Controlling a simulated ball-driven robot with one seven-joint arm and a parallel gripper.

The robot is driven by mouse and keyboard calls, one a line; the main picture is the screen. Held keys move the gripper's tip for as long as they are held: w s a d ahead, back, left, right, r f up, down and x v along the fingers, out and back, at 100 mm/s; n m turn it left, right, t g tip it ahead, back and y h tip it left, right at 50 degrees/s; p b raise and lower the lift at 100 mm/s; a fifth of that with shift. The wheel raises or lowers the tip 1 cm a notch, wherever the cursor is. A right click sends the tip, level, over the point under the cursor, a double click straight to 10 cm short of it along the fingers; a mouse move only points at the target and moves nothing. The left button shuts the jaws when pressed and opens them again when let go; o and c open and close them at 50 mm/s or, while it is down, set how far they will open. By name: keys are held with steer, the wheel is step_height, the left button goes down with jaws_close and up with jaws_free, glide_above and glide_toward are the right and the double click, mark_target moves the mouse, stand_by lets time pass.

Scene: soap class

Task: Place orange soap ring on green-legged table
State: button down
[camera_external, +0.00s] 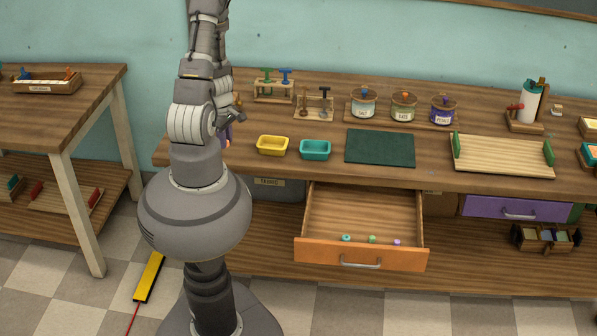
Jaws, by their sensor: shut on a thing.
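My arm rises from my base at the left of the middle and leaves the top edge of the picture. I do not see an orange soap ring. The open orange drawer (361,255) holds a teal ring (346,238), a green ring (372,239) and a purple ring (396,242), spaced apart near its front. I cannot pick out a green-legged table; a slatted wooden tray with green ends (503,156) sits on the right of the workbench (430,178).
A yellow bin (272,145), a teal bin (315,149) and a dark green mat (380,147) lie on the workbench. Lidded jars (403,105) and small stamp racks (314,104) stand behind. The open drawer sticks out over the floor. A white-legged side table (60,110) stands left.

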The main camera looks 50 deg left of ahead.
glide_above(244, 134)
steer(key=shift+s+d+f, duration=0.2)
steer(key=shift+d+f, duration=0.05)
steer(key=shift+f, duration=0.5)
steer(key=shift+w+a+f, duration=0.2)
step_height(244, 134, down, 3)
steer(key=shift+f+b, duration=0.15)
steer(key=shift+b, duration=0.55)
steer(key=c, duration=0.9)
jaws_free()
steer(key=shift+c, duration=0.2)
